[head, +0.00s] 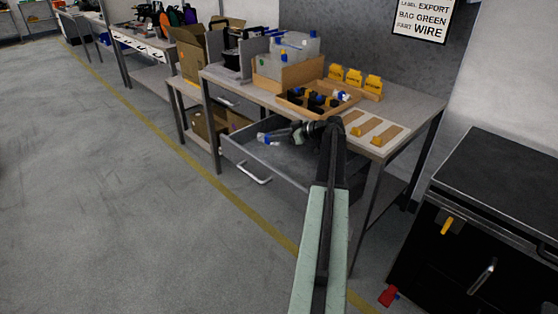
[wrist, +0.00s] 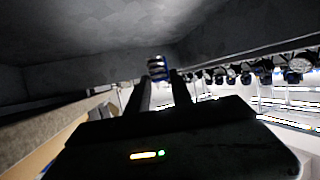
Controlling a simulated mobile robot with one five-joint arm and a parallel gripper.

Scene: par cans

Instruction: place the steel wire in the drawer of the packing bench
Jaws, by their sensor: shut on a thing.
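The packing bench (head: 408,118) stands right of centre in the head view. Its grey drawer (head: 236,154) is pulled open below the bench top. My gripper (head: 277,135) reaches over the open drawer and points left. It is shut on a small blue and pale thing, which looks like the steel wire (head: 263,137). In the wrist view the steel wire (wrist: 157,68) shows as a banded blue and pale piece at the fingertips (wrist: 163,84). I cannot tell whether it touches the drawer floor.
On the bench top are a divided wooden tray (head: 322,112), a larger wooden box (head: 290,74), yellow bins (head: 353,77) and a white board with brown strips (head: 370,128). A dark cabinet (head: 490,215) stands at the right. The floor (head: 120,210) at left is clear.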

